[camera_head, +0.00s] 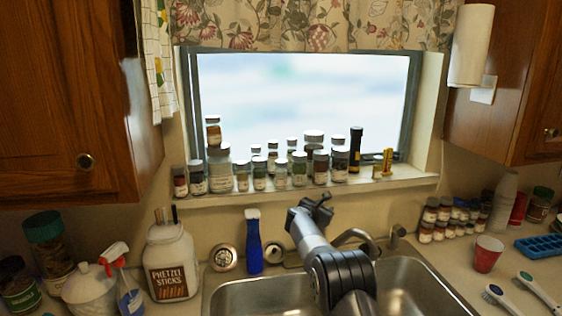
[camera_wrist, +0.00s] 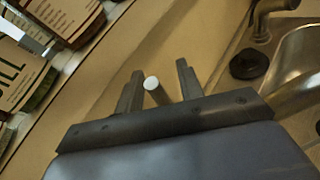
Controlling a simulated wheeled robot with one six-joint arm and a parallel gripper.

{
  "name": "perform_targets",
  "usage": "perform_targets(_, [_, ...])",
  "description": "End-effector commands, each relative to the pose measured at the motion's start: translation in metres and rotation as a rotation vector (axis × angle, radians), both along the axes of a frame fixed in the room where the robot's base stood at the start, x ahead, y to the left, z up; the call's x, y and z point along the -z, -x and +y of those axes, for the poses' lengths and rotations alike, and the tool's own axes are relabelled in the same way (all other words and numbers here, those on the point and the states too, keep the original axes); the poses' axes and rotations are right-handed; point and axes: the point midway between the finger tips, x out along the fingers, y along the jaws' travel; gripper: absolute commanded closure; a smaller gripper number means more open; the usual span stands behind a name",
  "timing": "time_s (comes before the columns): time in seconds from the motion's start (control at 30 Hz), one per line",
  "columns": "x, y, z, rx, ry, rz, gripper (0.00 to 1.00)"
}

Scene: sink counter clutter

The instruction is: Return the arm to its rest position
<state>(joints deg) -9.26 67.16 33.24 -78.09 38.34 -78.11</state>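My gripper (camera_head: 315,204) is in front of the window wall, above the back of the sink, with my arm rising from the bottom of the head view. In the wrist view my gripper (camera_wrist: 160,68) has its two dark fingers spread apart. A small light cylinder with a white round top (camera_wrist: 152,83) shows between the fingers, with visible gaps on both sides. I cannot tell what it is or how far it lies beyond them. The head view shows nothing held.
Spice jars (camera_head: 259,171) line the window sill (camera_head: 300,196). A blue bottle (camera_head: 254,243) and a pretzel jar (camera_head: 172,262) stand left of my arm. The faucet (camera_head: 354,238) is close on the right. A red cup (camera_head: 486,254) stands farther right. Wall cabinets (camera_head: 75,100) flank the window.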

Motion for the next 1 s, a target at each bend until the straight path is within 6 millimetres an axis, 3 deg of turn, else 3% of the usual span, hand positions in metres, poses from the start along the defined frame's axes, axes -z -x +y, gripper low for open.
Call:
perform_targets(0.37, [-0.002, 0.005, 0.004, -0.002, 0.004, 0.009, 0.64])
perform_targets(1.0, [-0.025, 0.079, 0.047, -0.003, 0.002, 0.007, 0.64])
